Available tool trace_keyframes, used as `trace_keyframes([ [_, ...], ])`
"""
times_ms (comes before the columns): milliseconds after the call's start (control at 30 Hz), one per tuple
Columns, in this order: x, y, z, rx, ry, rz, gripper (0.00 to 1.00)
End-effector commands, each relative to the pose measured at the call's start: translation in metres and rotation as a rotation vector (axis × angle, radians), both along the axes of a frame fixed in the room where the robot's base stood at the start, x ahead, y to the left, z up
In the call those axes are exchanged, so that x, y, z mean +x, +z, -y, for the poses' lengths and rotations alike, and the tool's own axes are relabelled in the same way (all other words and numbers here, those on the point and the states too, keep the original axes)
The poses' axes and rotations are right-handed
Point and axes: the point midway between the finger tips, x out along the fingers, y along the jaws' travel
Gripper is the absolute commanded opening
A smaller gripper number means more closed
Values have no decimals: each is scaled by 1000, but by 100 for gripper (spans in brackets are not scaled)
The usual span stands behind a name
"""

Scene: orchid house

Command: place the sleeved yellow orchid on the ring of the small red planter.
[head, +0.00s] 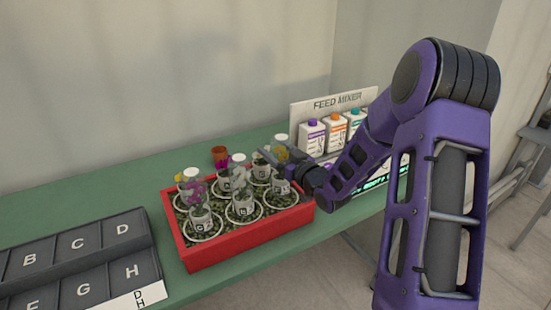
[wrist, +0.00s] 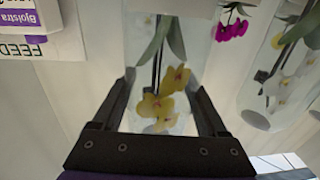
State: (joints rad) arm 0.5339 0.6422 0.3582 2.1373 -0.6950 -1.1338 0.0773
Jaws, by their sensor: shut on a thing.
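The small red planter (head: 246,236) stands on the green bench, holding dark pebbles, pale rings and several clear-sleeved orchids. My gripper (head: 273,158) is over its right part, shut on the sleeved yellow orchid (head: 283,154). In the wrist view the yellow blooms (wrist: 165,95) show inside the clear sleeve, between the two fingers of my gripper (wrist: 163,85). The held orchid looks upright above the front right ring (head: 282,200). I cannot tell whether its base touches the ring.
A purple orchid (head: 195,190) stands at the planter's left; a white orchid (wrist: 287,92) shows close by in the wrist view. A brown pot (head: 219,155) stands behind. The feed mixer (head: 330,110) with bottles is at the right back; a dark lettered tray (head: 70,262) is left.

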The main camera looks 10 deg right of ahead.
Motion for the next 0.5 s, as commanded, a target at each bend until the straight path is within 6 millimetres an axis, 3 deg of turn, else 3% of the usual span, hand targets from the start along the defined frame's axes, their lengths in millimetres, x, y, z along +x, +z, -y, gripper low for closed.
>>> trace_keyframes([
  [133, 0, -22, 0, 2, 0, -2, 0],
  [500, 0, -26, 0, 0, 0, 1, 0],
])
